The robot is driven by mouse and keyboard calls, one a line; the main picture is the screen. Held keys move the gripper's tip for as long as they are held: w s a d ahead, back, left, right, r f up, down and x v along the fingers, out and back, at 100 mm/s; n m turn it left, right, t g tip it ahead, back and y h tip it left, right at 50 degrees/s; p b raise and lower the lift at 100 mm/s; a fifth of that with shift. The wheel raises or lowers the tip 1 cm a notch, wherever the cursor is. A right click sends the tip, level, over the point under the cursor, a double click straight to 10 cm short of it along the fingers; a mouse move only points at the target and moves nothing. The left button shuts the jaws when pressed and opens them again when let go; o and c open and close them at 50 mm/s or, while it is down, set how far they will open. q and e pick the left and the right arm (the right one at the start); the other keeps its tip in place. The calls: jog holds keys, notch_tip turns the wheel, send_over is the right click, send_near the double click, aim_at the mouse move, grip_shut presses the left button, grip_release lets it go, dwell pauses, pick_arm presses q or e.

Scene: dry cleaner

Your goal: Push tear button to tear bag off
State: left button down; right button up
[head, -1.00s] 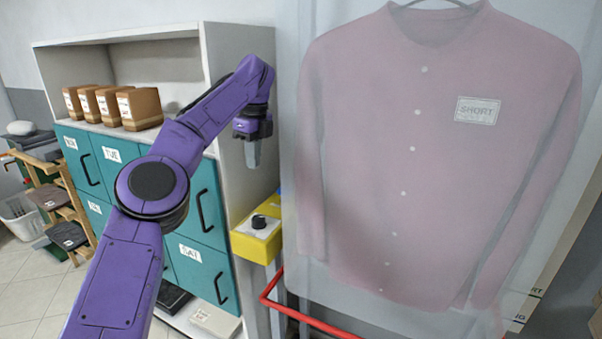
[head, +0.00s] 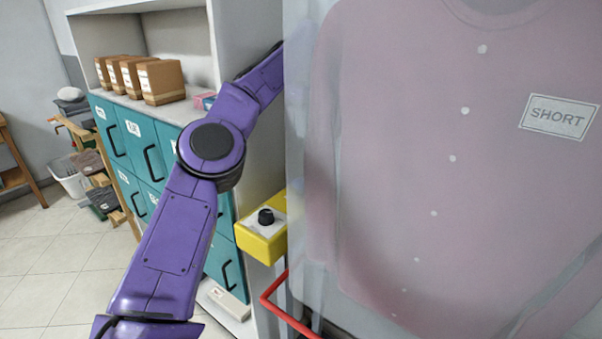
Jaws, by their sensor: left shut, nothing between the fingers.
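A shirt in a clear plastic bag (head: 385,190) hangs large on the right, with a tag reading SHORT (head: 559,117). A yellow control box (head: 262,247) with a round black knob (head: 266,216) sits left of the bag. I cannot tell whether this knob is the tear button; no other button shows. My left arm comes in from the lower left and reaches up past the yellow box. Its far end passes behind the left edge of the bag, so my left gripper and its fingertips are hidden. My right gripper is not in view.
A red rail (head: 273,296) runs below the yellow box, close to the bag. Behind my left arm stands a white shelf unit (head: 256,150) with teal drawers and several brown boxes (head: 158,80). Open tiled floor (head: 60,250) lies to the left.

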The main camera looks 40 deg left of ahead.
pick_arm(q)
jog(key=b, duration=0.2)
send_near(303, 183)
jog(key=f, duration=0.6)
jog(key=shift+w+a, duration=0.2)
jog(key=shift+a, duration=0.15)
jog(key=shift+w+f, duration=0.1)
jog(key=shift+f, duration=0.35)
jog(key=shift+r, duration=0.1)
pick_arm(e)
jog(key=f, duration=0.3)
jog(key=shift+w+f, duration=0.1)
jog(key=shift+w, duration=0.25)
pick_arm(q)
notch_tip(303, 183, down, 3)
jog(key=b, duration=0.4)
jog(key=shift+f, duration=0.25)
jog(key=shift+s+d+r, duration=0.1)
jog(key=shift+s+r, duration=0.1)
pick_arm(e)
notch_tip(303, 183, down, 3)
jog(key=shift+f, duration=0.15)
pick_arm(q)
jog(key=shift+f, duration=0.15)
